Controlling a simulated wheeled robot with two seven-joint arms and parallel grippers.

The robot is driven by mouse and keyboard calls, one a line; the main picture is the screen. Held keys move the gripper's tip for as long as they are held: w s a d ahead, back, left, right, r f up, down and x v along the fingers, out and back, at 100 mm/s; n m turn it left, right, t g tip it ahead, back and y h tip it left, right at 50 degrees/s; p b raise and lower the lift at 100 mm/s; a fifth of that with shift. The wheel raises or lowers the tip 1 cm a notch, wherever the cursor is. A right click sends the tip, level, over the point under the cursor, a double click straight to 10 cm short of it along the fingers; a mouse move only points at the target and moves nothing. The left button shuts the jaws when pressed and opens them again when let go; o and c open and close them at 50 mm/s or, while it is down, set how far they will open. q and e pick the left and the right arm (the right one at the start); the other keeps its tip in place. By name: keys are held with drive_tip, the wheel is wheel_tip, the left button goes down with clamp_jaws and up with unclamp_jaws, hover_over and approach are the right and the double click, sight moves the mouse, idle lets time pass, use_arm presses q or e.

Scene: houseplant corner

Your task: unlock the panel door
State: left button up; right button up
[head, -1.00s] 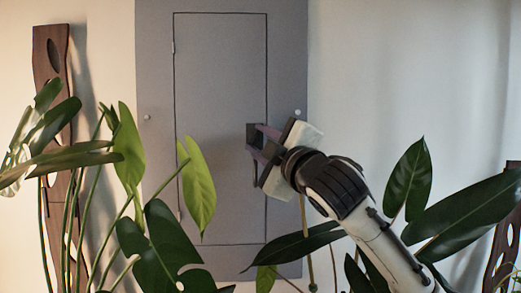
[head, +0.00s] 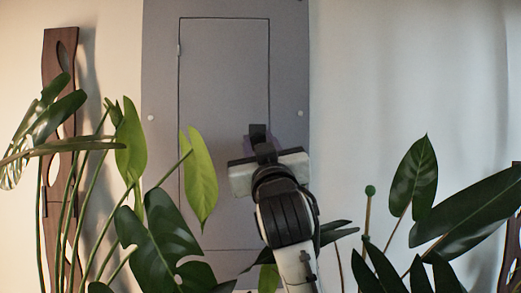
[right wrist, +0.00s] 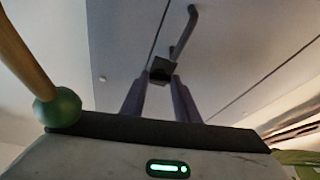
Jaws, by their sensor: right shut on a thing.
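The grey panel door (head: 222,85) is flush in its grey surround, with a thin dark outline; it looks closed. My right gripper (head: 258,132) is at the door's right edge, pointing at it. In the right wrist view its two purple fingers (right wrist: 161,84) are shut on a small dark block (right wrist: 162,68), apparently the lock knob. A grey bar handle (right wrist: 184,32) shows just beyond the block in that view. In the head view my gripper hides the handle and most of the block. My left gripper is not in view.
A green-tipped stake (head: 370,190) stands right of my arm; its ball (right wrist: 60,107) looms close in the wrist view. Large leaves (head: 160,245) cover the lower left, and more leaves (head: 412,180) the right. A wooden board (head: 60,150) leans at the left.

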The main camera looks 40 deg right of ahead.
drive_tip(key=shift+w+a+f+m+h, duration=0.1)
drive_tip(key=shift+m+h, duration=0.2)
drive_tip(key=shift+m, duration=0.7)
drive_tip(key=shift+m+g+h+b, duration=0.4)
drive_tip(key=shift+m, duration=0.3)
drive_tip(key=o, duration=1)
drive_tip(key=shift+o, duration=0.2)
